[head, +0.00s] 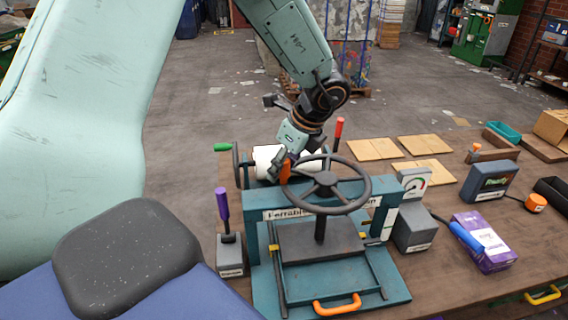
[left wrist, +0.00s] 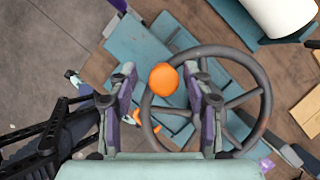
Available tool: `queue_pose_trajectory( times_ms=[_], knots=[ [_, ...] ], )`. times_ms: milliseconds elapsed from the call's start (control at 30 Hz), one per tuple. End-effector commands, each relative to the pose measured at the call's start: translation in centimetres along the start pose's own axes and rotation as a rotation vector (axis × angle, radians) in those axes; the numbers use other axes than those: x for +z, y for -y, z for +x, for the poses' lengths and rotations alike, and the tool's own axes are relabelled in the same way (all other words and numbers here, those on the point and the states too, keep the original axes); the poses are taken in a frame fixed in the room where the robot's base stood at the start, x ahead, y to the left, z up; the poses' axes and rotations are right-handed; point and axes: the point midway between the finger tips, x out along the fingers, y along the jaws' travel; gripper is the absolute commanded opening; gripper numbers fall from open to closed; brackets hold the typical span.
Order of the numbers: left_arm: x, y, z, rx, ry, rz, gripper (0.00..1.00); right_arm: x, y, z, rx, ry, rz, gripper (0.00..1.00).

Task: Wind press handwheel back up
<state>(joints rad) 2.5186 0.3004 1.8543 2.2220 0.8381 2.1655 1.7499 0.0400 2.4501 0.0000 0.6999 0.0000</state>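The press (head: 265,262) is a teal frame on the bench with a dark plate on its screw. Its dark grey handwheel (head: 364,192) lies roughly level on top, and the rim also shows in the left wrist view (left wrist: 262,88). An upright orange knob (head: 285,172) stands on the rim's far left side. My left gripper (head: 282,163) is at this knob, reaching down from above. In the left wrist view its fingers (left wrist: 160,100) stand on either side of the orange knob (left wrist: 163,79), with a gap at each side. My right gripper does not show.
A white roll (head: 268,160) lies just behind the press. A purple-handled lever (head: 223,210) stands left of it. A gauge (head: 414,183), a purple box (head: 482,243) and a dark display unit (head: 489,181) are to the right. Wooden plates (head: 374,149) lie behind.

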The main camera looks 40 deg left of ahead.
Motion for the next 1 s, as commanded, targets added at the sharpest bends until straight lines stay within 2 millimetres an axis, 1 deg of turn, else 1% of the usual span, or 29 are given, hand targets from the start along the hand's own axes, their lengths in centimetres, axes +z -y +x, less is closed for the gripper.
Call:
queue_pose_trajectory(
  times_ms=[33,67,567,1000],
  knots=[
    [-0.01,0.04,0.03,0.000,0.000,0.000,0.45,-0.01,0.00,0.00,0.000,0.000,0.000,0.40],
    [-0.01,0.04,0.03,0.000,0.000,0.000,0.43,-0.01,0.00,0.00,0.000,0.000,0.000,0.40],
    [0.02,0.05,-0.05,0.000,0.001,0.000,0.00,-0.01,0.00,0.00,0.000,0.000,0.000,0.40],
    [0.03,0.15,-0.12,-0.004,0.000,-0.001,0.00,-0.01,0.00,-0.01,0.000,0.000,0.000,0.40]
  ],
)
